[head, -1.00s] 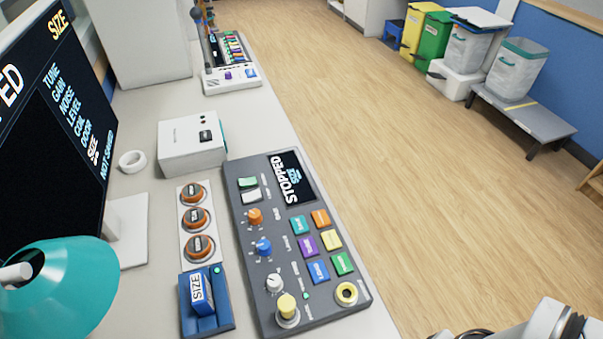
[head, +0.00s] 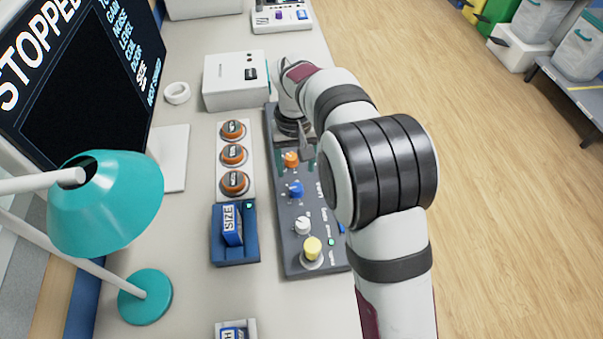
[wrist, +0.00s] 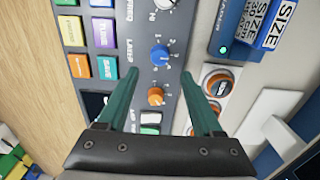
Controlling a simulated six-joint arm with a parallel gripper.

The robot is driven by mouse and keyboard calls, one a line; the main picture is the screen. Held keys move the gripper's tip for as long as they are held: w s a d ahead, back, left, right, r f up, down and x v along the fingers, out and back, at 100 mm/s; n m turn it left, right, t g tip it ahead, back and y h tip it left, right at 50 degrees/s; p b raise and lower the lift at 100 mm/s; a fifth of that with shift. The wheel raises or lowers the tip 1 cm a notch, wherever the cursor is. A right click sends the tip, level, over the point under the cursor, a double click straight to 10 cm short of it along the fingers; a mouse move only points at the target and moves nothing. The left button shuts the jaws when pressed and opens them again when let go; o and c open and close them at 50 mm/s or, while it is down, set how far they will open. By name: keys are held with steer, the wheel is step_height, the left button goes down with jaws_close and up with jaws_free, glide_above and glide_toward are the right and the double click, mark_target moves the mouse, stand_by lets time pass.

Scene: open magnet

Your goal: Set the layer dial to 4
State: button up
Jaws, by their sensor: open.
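The layer dial is a blue knob (head: 295,189) on the dark grey control panel (head: 283,235). In the wrist view the blue knob (wrist: 160,55) sits beside the "LAYER" label, with small marks around it; its exact setting is too small to read. My gripper (wrist: 159,74) is open and empty, its two teal fingers apart. In the wrist view an orange knob (wrist: 155,97) shows between the fingers, and the blue knob lies just beyond the fingertips. In the head view my arm hides much of the panel, including its screen and most coloured buttons.
A white box (head: 228,90) stands behind. The monitor (head: 80,80) reads STOPPED.

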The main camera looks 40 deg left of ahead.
mark_target(296, 187)
step_height(296, 187, down, 8)
steer(key=shift+r, duration=0.1)
jaws_close()
stand_by(0.4)
